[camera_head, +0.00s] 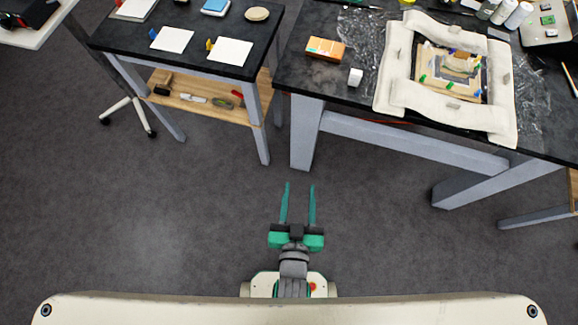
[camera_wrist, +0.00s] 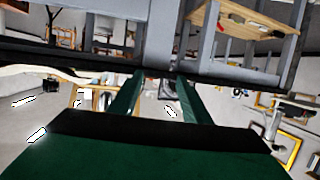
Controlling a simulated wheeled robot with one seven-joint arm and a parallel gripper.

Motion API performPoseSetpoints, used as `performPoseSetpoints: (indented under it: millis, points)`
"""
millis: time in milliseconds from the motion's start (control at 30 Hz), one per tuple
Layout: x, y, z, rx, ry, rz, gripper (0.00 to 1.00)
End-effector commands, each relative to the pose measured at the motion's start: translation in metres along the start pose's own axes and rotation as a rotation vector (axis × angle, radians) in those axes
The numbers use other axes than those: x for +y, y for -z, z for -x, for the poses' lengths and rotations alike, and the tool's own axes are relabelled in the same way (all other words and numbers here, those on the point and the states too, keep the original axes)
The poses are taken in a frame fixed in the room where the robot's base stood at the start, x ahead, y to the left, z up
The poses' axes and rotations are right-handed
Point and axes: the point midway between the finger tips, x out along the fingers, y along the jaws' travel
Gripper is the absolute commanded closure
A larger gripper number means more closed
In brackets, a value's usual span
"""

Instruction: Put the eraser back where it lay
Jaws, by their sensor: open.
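My gripper (camera_head: 299,187) is open and empty, held over the bare floor in front of the benches. Its two green fingers point towards the gap between the benches. In the wrist view, my gripper (camera_wrist: 158,82) also shows nothing between its fingers. A small white block (camera_head: 355,77), possibly the eraser, lies near the front edge of the dark right bench (camera_head: 300,84). It is well apart from my gripper, up and to the right in the head view. I cannot tell for sure that it is the eraser.
An orange box (camera_head: 325,49) lies left of the white block. A padded white frame (camera_head: 395,75) surrounds a fragment to its right. The left table (camera_head: 110,37) bears white cards and has a wooden lower shelf (camera_head: 190,87) with tools. Open floor (camera_head: 150,230) lies left of me.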

Motion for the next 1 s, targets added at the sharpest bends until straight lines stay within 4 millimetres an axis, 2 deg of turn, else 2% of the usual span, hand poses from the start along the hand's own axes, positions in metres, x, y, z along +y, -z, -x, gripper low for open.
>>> performPoseSetpoints:
  millis: [33,200,300,400,567,1000]
  points:
    - [-0.004,-0.006,0.019,-0.004,0.014,0.004,0.57]
    - [-0.013,-0.007,0.069,0.019,0.05,0.013,0.57]
    - [-0.015,-0.005,0.091,0.029,0.068,0.016,0.57]
    - [-0.017,-0.003,0.104,0.038,0.077,0.017,0.57]
    - [-0.018,-0.001,0.111,0.045,0.082,0.017,0.57]
    - [-0.018,-0.001,0.111,0.045,0.082,0.017,0.57]
